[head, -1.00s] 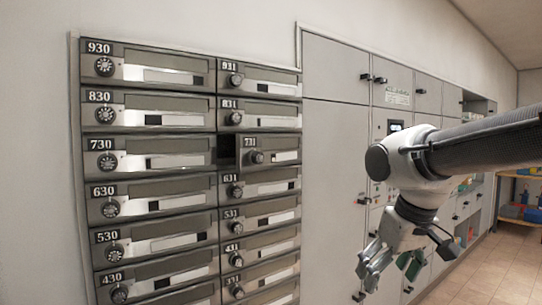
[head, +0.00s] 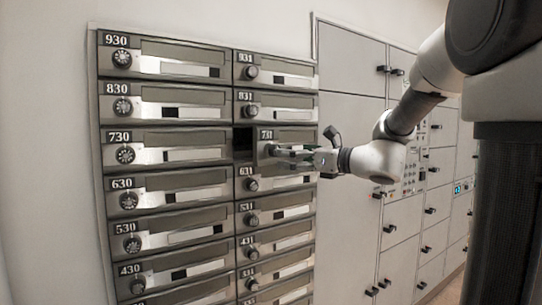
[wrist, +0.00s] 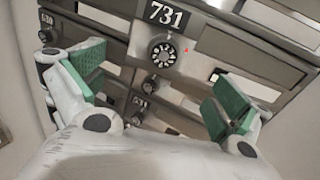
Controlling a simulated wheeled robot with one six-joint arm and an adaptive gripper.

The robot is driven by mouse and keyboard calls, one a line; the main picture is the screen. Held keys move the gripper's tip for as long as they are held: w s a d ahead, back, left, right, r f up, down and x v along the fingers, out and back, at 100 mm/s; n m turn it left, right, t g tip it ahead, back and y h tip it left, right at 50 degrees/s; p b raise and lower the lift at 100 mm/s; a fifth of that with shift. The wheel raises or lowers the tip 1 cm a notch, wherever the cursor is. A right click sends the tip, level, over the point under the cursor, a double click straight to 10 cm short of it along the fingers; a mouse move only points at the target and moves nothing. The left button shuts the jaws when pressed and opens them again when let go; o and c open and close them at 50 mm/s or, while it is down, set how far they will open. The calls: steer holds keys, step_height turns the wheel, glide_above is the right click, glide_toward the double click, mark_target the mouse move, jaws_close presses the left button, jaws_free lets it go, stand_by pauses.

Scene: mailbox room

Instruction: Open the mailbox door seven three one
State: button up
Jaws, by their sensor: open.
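Mailbox door 731 (head: 290,134) is in the right column of the mailbox bank in the head view. It stands partly out from its frame, with a dark gap (head: 243,144) at its left edge. My gripper (head: 282,153) is at the front of this door, near its dial. In the wrist view, the 731 plate (wrist: 167,13) and round dial knob (wrist: 162,53) are at the top centre. My gripper (wrist: 157,84) is open there, with green pads left and right of the dial's line. Whether the pads touch anything, I cannot tell.
Door 730 (head: 180,150) is shut left of the gap. Doors 831 (head: 275,107) and 631 (head: 268,178) are shut above and below. Tall grey lockers (head: 345,120) with small dark handles stand to the right.

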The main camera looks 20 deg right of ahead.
mark_target(276, 155)
steer(key=x, duration=0.7)
steer(key=shift+w+a+f, duration=0.1)
steer(key=shift+w+a, duration=0.15)
steer(key=shift+a, duration=0.05)
jaws_close()
steer(key=shift+s+d+g+y, duration=0.15)
steer(key=shift+s+g+y, duration=0.15)
steer(key=shift+y, duration=0.1)
stand_by(0.4)
